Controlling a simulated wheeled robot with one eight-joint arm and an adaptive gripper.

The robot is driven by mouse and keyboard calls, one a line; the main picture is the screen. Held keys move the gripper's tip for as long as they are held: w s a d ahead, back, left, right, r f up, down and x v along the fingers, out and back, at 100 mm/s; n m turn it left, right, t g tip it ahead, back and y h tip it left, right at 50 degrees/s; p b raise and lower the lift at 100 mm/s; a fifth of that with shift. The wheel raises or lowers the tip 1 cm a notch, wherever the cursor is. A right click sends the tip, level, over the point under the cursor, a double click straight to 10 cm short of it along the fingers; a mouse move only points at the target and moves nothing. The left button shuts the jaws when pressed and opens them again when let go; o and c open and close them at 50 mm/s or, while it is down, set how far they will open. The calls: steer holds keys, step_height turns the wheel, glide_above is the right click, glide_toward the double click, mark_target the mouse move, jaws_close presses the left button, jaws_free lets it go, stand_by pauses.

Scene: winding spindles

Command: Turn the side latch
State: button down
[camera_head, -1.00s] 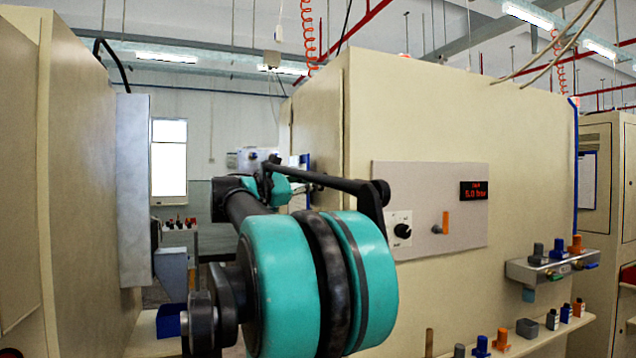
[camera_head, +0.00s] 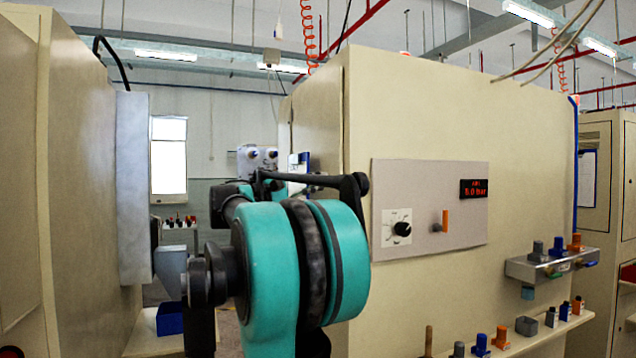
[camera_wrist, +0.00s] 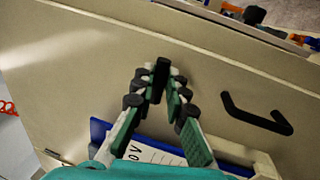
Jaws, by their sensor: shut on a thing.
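In the wrist view, the side latch (camera_wrist: 161,72), a short black bar, stands out from the beige cabinet side. My gripper (camera_wrist: 160,86), with green and grey fingers, is shut on it, with one fingertip on each side. The latch lies almost straight up and down in the picture, tilted slightly. In the head view my teal and black arm reaches toward the side of the beige cabinet (camera_head: 440,110). The arm and the cabinet corner hide the gripper and the latch there.
A fixed black handle (camera_wrist: 257,115) is right of the latch, and a blue-edged paper holder (camera_wrist: 150,150) lies behind the fingers. The cabinet front carries a dial (camera_head: 402,229), an orange lever (camera_head: 445,220) and a red display (camera_head: 474,189). Another cabinet (camera_head: 80,180) stands left.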

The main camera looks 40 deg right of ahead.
steer(key=shift+m, duration=0.6)
steer(key=c, duration=1.5)
jaws_free()
steer(key=shift+c, duration=0.2)
steer(key=v, duration=1.2)
steer(key=shift+f, duration=0.15)
